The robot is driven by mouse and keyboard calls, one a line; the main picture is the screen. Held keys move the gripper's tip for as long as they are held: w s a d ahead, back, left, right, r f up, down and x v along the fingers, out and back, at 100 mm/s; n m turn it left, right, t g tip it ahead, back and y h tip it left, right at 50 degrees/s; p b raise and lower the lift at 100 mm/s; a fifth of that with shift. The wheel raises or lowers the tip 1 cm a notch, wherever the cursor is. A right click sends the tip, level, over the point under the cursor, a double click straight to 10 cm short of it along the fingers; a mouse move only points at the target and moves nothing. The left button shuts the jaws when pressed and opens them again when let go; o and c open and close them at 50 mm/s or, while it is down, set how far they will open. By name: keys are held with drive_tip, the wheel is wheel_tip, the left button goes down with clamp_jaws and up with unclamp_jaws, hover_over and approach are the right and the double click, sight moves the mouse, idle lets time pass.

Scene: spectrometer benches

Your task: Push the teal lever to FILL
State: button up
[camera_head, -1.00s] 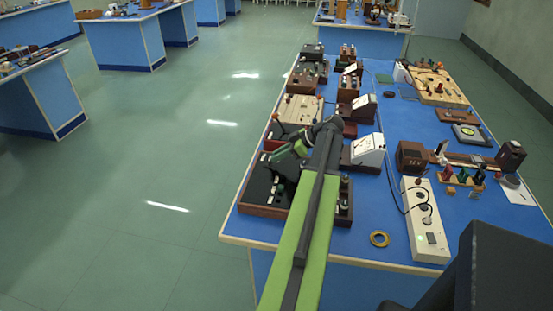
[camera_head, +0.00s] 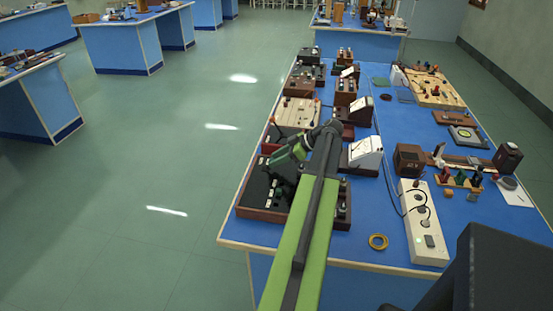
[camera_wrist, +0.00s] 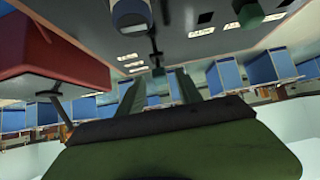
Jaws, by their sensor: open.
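I cannot make out a teal lever for certain in either view. My gripper (camera_head: 277,164) hangs over the black-topped panel (camera_head: 262,195) at the near left of the blue bench, with the green wrist partly covering it. In the wrist view, the two fingers of my gripper (camera_wrist: 160,88) stand apart with nothing clearly between them.
A red box (camera_wrist: 50,55) is close at the left in the wrist view. Open floor (camera_head: 150,170) lies left of the bench.

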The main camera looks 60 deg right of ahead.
drive_tip(key=p+v, duration=1)
drive_tip(key=v, duration=0.7)
